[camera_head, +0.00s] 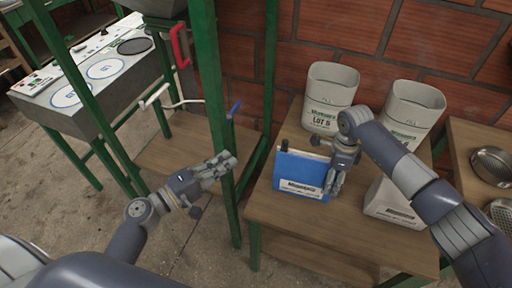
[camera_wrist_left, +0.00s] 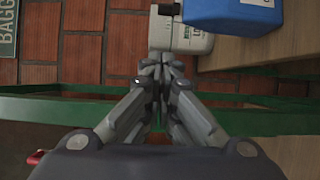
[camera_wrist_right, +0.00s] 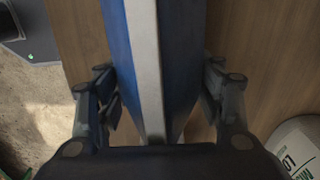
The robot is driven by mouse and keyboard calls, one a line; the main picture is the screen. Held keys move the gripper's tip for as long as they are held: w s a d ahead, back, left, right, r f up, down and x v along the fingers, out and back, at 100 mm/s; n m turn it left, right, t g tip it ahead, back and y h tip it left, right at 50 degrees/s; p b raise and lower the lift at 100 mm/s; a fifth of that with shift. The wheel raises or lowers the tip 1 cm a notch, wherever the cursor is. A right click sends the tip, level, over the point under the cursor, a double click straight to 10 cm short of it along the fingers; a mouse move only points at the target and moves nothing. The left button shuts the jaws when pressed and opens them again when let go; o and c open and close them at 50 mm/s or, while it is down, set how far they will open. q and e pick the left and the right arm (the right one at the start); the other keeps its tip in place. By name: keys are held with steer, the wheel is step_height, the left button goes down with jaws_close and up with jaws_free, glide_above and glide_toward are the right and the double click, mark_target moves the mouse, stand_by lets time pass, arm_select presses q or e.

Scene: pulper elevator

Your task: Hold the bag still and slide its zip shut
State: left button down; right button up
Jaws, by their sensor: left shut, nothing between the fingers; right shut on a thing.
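The blue bag (camera_head: 287,166), with a white label on its front, stands upright on the wooden table. A small dark piece (camera_head: 284,145) sticks up at its top left corner; I cannot tell clearly whether it is the zip's slider. My right gripper (camera_head: 335,183) is shut on the bag's right end, and in the right wrist view its fingers lie on either side of the bag and its pale top strip (camera_wrist_right: 147,60). My left gripper (camera_head: 228,164) is shut and empty, left of the bag and apart from it. In the left wrist view its fingertips (camera_wrist_left: 162,62) meet below the bag (camera_wrist_left: 225,14).
Two white containers (camera_head: 331,95) (camera_head: 411,112) stand behind the bag, and a white block-like item (camera_head: 394,204) is right of it. A green post (camera_head: 216,120) stands close to my left gripper. Metal pans (camera_head: 491,166) lie at far right. The table's front is clear.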

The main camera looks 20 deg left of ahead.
mark_target(285, 146)
arm_select(q)
steer(key=s+d+x, duration=0.1)
steer(key=d+x, duration=0.1)
steer(key=x, duration=1)
steer(key=shift+d, duration=0.4)
steer(key=d, duration=0.7)
steer(key=shift+d, duration=0.35)
steer(key=shift+a, duration=0.15)
